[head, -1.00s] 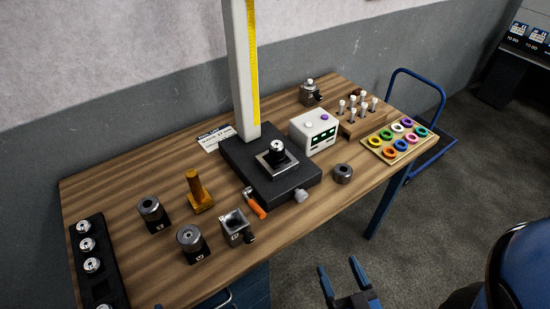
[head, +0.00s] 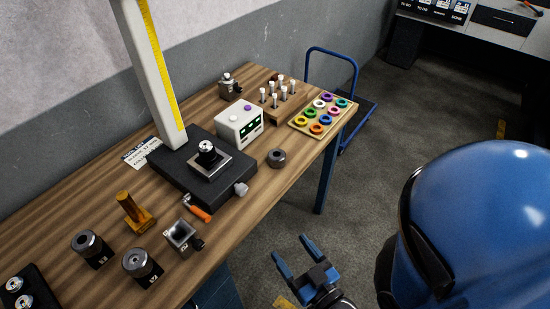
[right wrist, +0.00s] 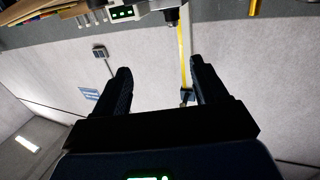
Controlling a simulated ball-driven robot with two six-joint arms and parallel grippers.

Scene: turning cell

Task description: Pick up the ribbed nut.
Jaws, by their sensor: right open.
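A dark grey ring-shaped nut with a central hole (head: 277,158) lies on the wooden table near its front edge, right of the black stand. It looks like the ribbed nut, but ribs are too small to make out. My right gripper (head: 294,252) is open and empty, in front of the table and well apart from the nut. Its two dark fingers (right wrist: 158,85) stand apart with nothing between them in the right wrist view. My left gripper is not in view.
A black stand (head: 170,176) with a tall ruled column is left of the nut. A white box with green displays (head: 240,123) is behind it. A tray of coloured rings (head: 297,126) is at the right. Metal fixtures (head: 140,264) stand at the front left.

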